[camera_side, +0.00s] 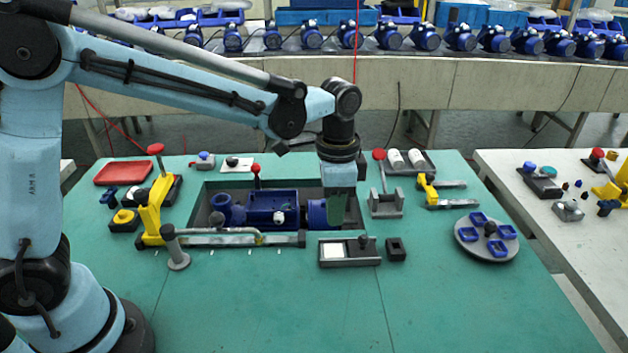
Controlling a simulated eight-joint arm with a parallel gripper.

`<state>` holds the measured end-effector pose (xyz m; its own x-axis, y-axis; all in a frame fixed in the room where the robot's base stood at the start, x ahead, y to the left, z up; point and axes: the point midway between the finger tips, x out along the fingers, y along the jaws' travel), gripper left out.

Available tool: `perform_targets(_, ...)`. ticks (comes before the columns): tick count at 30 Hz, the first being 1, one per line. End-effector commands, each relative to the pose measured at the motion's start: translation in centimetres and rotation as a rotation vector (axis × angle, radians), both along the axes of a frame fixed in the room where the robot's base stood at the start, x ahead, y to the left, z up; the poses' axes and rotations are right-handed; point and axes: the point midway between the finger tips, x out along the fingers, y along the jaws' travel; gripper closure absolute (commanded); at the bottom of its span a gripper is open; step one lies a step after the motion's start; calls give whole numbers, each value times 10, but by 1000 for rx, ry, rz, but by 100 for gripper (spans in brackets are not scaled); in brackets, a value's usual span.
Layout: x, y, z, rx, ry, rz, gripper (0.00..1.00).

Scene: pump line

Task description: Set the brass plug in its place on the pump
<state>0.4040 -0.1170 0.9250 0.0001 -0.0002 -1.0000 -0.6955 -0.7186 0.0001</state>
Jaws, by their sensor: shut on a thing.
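The blue pump (272,203) lies in a dark recessed fixture (205,192) in the middle of the green table. A small whitish fitting (279,217) shows on the pump's near side. My gripper (337,222) points down at the pump's right end, in front of or over it; I cannot tell if it touches. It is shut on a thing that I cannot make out. I cannot pick out the brass plug or its place on the pump in this view.
A yellow lever clamp (152,212) stands left of the fixture, and a grey bar (235,240) runs along its front. A block with a white pad (335,252), a black block (396,250) and a round tray (465,241) stand to the right. The table's front is clear.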

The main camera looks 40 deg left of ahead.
Motion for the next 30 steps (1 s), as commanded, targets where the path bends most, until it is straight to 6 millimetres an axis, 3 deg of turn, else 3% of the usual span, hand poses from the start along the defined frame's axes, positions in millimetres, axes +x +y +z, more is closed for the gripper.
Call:
perform_targets(5,7,41,-3,0,0,194,100)
perform_targets(11,8,127,-8,0,0,626,100)
perform_targets(15,-2,188,-12,0,0,947,100)
perform_targets(21,-26,256,-17,0,0,1325,100)
perform_targets(25,-38,280,-19,0,0,1474,100)
perform_targets(30,-45,293,-21,0,0,1555,100)
